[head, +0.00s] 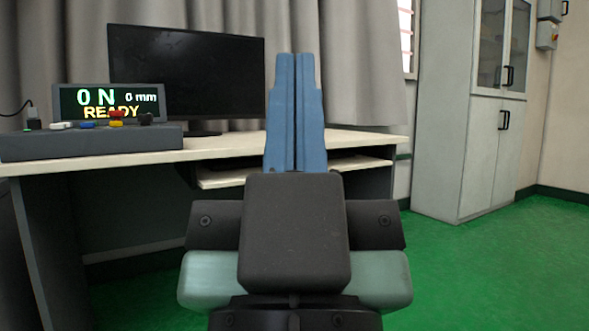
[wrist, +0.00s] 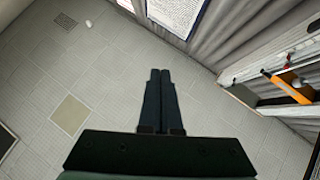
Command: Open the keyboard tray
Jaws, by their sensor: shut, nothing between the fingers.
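The keyboard tray (head: 222,181) is a thin cream board beneath the desk top (head: 225,147) in the head view. My gripper hides its middle. Its front edge sits under the desk with a dark gap above it; I cannot tell whether it is pulled out at all. My gripper (head: 295,56) points upward in front of the desk, with its blue fingers together and nothing between them. The fingers also show together in the wrist view (wrist: 160,72), against a pale tiled surface. The tray cannot be made out in the wrist view.
A dark monitor (head: 190,75) and a lit display reading "READY" (head: 108,102) stand on the desk. A grey cabinet (head: 455,150) stands at the right. Green floor (head: 490,265) lies clear at the right. The wrist view shows a curtain (wrist: 235,40) and a shelf-like frame (wrist: 262,65).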

